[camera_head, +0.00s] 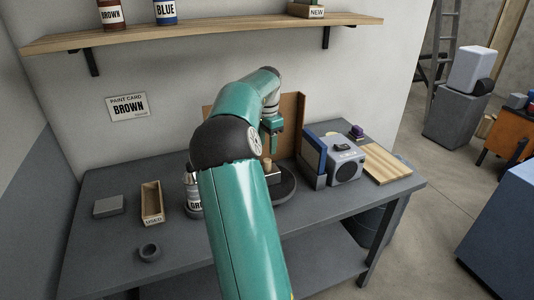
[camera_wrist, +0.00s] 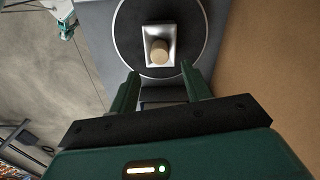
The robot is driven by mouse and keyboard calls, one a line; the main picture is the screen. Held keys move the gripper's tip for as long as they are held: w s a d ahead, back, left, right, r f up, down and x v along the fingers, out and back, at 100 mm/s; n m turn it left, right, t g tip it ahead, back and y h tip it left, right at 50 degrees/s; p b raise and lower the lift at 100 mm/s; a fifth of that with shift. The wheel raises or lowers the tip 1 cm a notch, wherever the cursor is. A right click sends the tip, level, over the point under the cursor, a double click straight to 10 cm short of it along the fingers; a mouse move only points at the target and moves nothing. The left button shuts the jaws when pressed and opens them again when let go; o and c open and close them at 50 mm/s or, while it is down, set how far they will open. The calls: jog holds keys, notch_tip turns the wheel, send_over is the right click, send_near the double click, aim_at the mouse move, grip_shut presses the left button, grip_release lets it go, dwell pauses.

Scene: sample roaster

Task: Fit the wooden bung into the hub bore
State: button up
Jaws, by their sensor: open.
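The wooden bung (camera_wrist: 160,50) is a short pale cylinder. It stands upright at a pale, roughly square metal piece (camera_wrist: 151,31), which looks like the hub, on a dark round turntable (camera_wrist: 126,30) with a light rim. I cannot tell how deep the bung sits or whether it is in the bore. In the head view the bung (camera_head: 267,163) shows just right of my arm, and the turntable (camera_head: 286,190) is partly hidden by the arm. My gripper (camera_wrist: 159,72) is open and empty, its fingers apart from the bung. My gripper also shows in the head view (camera_head: 272,146), above the bung.
A brown panel (camera_head: 291,125) stands behind the turntable.

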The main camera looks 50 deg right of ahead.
notch_tip(320, 180, up, 8)
jog(key=s+a+r+n+t, duration=0.15)
jog(key=a+n, duration=0.45)
jog(key=a, duration=0.8)
jog(key=a+r+n+t, duration=0.2)
jog(key=a+n, duration=0.3)
jog(key=a, duration=1)
jog(key=s+a+f+n+t, duration=0.1)
jog(key=s+a+f+n, duration=0.2)
jog(key=a, duration=0.7)
jog(key=s+a+f+n+t, duration=0.1)
jog(key=s+a+f+n, duration=0.3)
jog(key=s+a+n, duration=0.4)
jog(key=shift+s+a, duration=0.75)
jog(key=shift+a, duration=0.1)
jog(key=shift+d+f, duration=0.1)
